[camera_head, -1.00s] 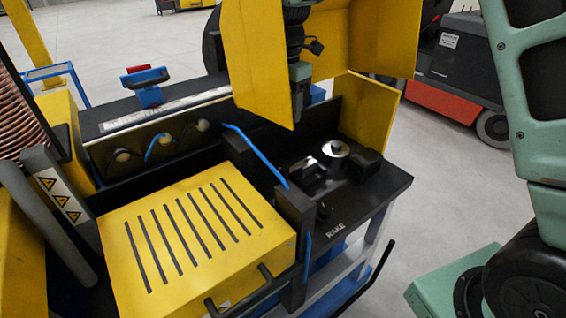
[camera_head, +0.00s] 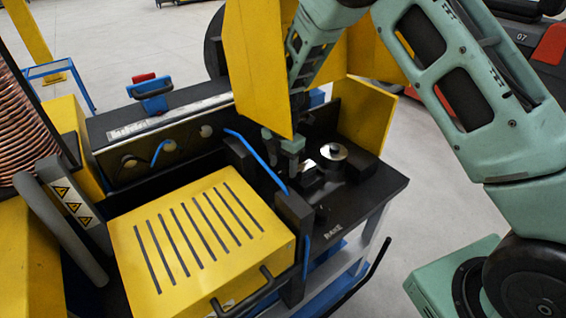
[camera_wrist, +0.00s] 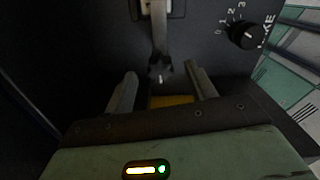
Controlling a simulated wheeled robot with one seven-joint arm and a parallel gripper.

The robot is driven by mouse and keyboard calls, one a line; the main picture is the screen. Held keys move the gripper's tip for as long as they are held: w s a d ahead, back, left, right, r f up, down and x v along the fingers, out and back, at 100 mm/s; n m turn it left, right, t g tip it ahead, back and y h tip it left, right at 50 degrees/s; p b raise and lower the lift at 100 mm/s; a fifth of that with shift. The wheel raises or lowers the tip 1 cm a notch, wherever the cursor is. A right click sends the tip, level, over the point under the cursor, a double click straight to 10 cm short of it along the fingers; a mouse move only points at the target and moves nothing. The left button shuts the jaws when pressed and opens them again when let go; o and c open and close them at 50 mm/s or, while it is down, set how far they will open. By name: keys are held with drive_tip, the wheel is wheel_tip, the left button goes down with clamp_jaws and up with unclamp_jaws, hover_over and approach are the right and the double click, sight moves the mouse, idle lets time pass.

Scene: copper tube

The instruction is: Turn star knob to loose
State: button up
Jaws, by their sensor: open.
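A small dark knob (camera_wrist: 160,72), which looks like the star knob, shows at the end of a grey bar in the wrist view. My gripper (camera_wrist: 160,84) is open, its two fingers pointing at the knob from either side. The fingertips are close to it; I cannot tell whether they touch it. In the head view my gripper (camera_head: 291,165) hangs low over the black machine top, left of the silver disc (camera_head: 333,151). The star knob is not clear there, being small and partly behind my gripper.
A black dial (camera_wrist: 243,35) with numbers stands right of the knob in the wrist view. In the head view, yellow guard panels (camera_head: 364,118) stand close behind my gripper. A slotted yellow box (camera_head: 200,240) and blue rod (camera_head: 256,158) lie to its left.

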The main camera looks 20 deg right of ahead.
drive_tip(key=shift+f, duration=0.7)
clamp_jaws()
